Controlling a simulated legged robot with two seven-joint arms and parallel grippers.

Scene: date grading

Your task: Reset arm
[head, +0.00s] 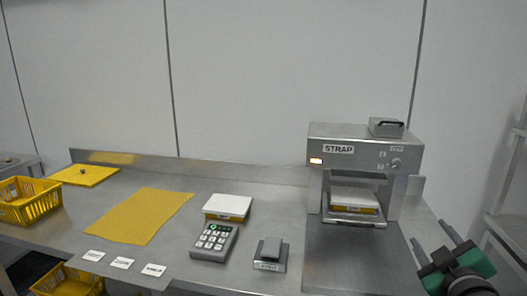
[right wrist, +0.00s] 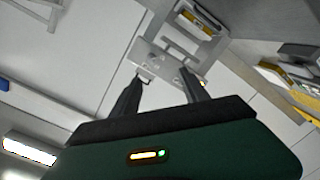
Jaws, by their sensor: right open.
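My right gripper (head: 438,256) is at the lower right of the head view, a green body with two dark fingers spread apart. It is open and empty, to the right of the strap machine (head: 352,148) and clear of it. In the right wrist view the fingers (right wrist: 158,92) point toward the machine, which looks tilted there. A white-topped yellow box (head: 353,200) sits in the machine's opening. My left gripper is not in view.
The steel bench holds a yellow mat (head: 142,216), a white-topped yellow box (head: 228,207), a keypad (head: 214,242), a small grey device (head: 270,255) and several white labels (head: 122,263). Yellow baskets (head: 28,201) stand at the left. A grey shelf frame (head: 512,205) is at the far right.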

